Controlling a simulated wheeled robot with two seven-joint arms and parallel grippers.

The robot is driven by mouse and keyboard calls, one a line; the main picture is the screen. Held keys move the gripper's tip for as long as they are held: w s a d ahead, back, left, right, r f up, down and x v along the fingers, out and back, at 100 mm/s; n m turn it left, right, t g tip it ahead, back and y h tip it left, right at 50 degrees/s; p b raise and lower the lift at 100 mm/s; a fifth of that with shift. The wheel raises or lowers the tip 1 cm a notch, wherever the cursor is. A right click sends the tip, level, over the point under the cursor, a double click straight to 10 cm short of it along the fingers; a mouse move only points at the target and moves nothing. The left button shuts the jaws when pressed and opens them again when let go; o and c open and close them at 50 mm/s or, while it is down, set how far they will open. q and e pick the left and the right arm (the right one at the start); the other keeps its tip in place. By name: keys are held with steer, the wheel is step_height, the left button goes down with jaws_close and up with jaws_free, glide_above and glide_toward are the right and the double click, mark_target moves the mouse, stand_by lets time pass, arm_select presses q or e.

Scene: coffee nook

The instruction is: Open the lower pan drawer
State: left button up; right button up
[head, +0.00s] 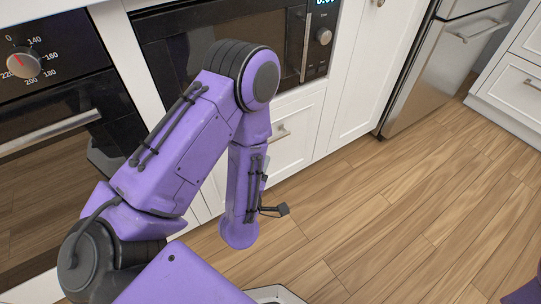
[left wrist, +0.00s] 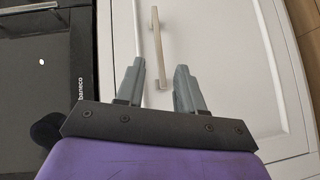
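A white drawer front (head: 292,147) with a framed panel is below the built-in microwave and looks closed. Its metal bar handle (head: 283,132) shows just right of my left arm. In the left wrist view the white front (left wrist: 215,70) fills the middle and the handle (left wrist: 157,45) runs up and down the picture. My left gripper (left wrist: 158,75) is open and empty, its two fingers apart on either side of the handle's lower end; the depth gap is unclear. In the head view that gripper is hidden by my arm. My right gripper is not in view.
A microwave (head: 225,45) sits above the drawer, and an oven (head: 50,165) stands at the left. A steel fridge (head: 440,70) and more white drawers (head: 520,85) are at the right. The wood floor (head: 400,210) before the cabinets is clear.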

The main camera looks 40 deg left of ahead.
arm_select(q)
steer(key=w+a+n+b, duration=0.1)
steer(key=w, duration=0.2)
steer(key=w+a+f+n+y+b, duration=0.1)
steer(key=w+a, duration=0.1)
steer(key=w, duration=0.2)
steer(key=w+a+n+t+b, duration=0.1)
steer(key=w, duration=0.2)
steer(key=shift+w+a+f, duration=0.15)
steer(key=shift+w+a, duration=0.05)
steer(key=shift+w, duration=0.1)
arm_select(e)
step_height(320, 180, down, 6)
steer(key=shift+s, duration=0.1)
arm_select(q)
jaws_close()
